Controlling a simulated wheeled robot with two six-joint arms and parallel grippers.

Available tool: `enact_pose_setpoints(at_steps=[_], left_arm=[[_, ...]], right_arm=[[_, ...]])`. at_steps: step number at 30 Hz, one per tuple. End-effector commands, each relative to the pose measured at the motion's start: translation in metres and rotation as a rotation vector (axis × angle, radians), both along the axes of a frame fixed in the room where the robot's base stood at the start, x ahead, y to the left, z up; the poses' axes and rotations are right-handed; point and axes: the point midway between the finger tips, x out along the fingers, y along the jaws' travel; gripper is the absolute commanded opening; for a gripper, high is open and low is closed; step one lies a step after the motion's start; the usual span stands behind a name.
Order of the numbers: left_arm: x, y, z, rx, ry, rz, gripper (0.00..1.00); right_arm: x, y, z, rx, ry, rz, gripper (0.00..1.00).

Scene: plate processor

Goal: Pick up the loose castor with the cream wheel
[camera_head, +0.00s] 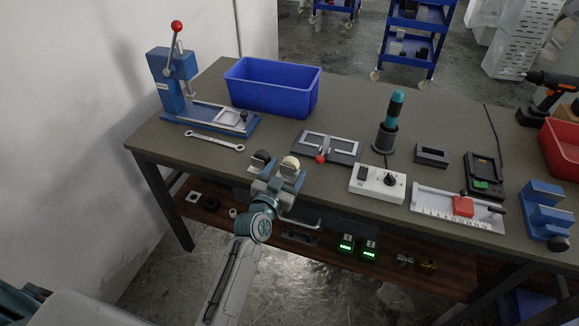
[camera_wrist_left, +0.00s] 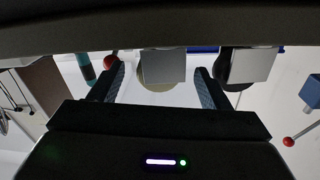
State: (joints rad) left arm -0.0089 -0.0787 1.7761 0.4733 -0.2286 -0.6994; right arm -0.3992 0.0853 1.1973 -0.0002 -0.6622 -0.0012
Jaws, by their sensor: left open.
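The castor with the cream wheel (camera_head: 290,163) stands near the front edge of the table. In the left wrist view its grey metal part and cream wheel (camera_wrist_left: 157,85) show between the two fingers. My left gripper (camera_head: 282,177) is open just in front of it, with the fingers on either side in the wrist view; contact cannot be told. A second castor with a dark wheel (camera_head: 261,157) stands close on the left in the head view. In the wrist view this dark-wheeled castor (camera_wrist_left: 247,66) shows to the right, outside the fingers. My right gripper is not in view.
A fixture with a red knob (camera_head: 320,159) lies just behind and right of the castors. A white switch box (camera_head: 377,184) is further right. A wrench (camera_head: 214,141), a blue bin (camera_head: 271,88) and a lever press (camera_head: 172,80) are behind and left.

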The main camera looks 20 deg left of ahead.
Motion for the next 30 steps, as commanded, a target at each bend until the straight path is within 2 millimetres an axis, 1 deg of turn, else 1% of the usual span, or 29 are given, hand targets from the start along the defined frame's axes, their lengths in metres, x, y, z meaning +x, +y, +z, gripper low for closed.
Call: enact_pose_setpoints(at_steps=[2,5,9,12,18,20,21,26,27,30], left_arm=[[0.010,-0.002,0.004,-0.001,-0.001,0.000,0.70],[0.023,-0.004,0.005,-0.002,-0.001,0.000,0.70],[0.040,-0.005,0.004,-0.002,0.000,0.000,0.70],[0.045,-0.006,0.003,-0.002,0.000,-0.001,0.70],[0.045,-0.006,0.002,-0.001,0.000,0.000,0.70],[0.045,-0.006,0.002,-0.001,0.000,0.000,0.61],[0.045,-0.006,0.002,-0.001,0.000,0.000,0.53],[0.045,-0.006,0.002,-0.001,0.000,0.000,0.21],[0.045,-0.006,0.003,-0.001,-0.001,0.000,0.19],[0.045,-0.006,0.003,-0.001,-0.001,0.000,0.19]], right_arm=[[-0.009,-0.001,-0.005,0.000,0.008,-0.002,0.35],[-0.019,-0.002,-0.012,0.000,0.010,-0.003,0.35],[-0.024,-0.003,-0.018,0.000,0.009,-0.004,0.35],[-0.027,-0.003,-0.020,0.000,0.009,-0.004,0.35],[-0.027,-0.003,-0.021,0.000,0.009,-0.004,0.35],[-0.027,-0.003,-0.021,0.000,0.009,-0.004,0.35],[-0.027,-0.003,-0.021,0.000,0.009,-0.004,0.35],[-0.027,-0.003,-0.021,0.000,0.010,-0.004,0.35],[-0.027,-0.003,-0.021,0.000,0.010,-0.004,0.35],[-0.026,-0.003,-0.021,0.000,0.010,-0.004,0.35]])
